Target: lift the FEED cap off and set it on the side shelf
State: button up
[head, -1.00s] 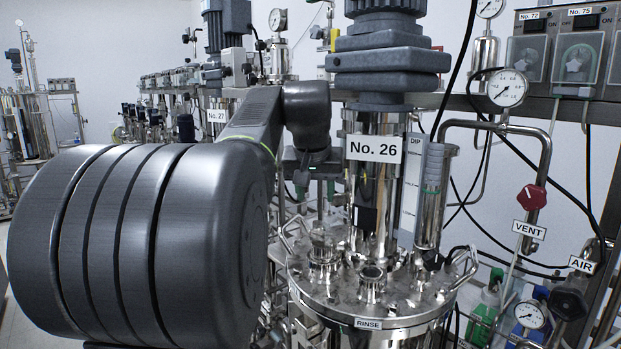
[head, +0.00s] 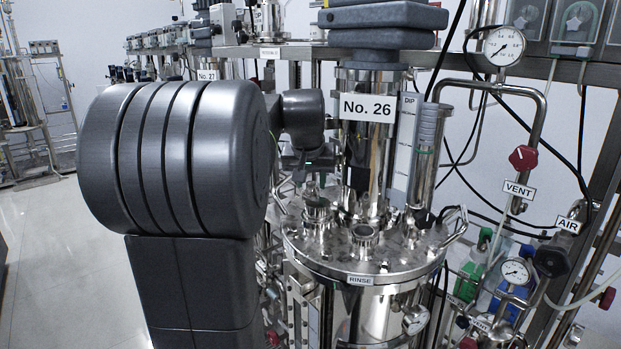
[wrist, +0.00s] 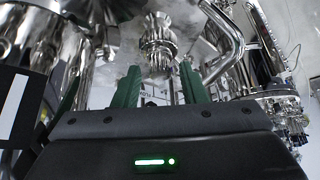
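My gripper (head: 312,178) hangs above the left part of the steel lid of vessel No. 26 (head: 400,245). In the wrist view its two green fingers (wrist: 160,85) stand apart, open. A round steel fitting (wrist: 158,45) shows between and beyond the fingertips; I see no contact. In the head view a capped-looking steel fitting (head: 316,207) stands on the lid just below the gripper. No FEED label is readable, so I cannot tell for sure that this is the FEED cap. I cannot make out the side shelf.
A second lid fitting (head: 364,236) stands behind the RINSE label (head: 360,280). A steel column with the No. 26 sign (head: 368,107) rises close right of the gripper. A bent pipe with a red VENT knob (head: 523,158) and black hoses are at right. Open floor (head: 60,240) is at left.

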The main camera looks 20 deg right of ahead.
aim_at(311, 184)
grip_shut()
jog(key=shift+r, duration=0.1)
jog(key=shift+r+p, duration=0.5)
jog(key=shift+p, duration=0.1)
jog(key=shift+r, duration=0.15)
notch_tip(311, 184, up, 6)
jog(key=p, duration=0.5)
jog(key=shift+s+f, duration=0.1)
jog(key=shift+f, duration=0.1)
dwell(0.3)
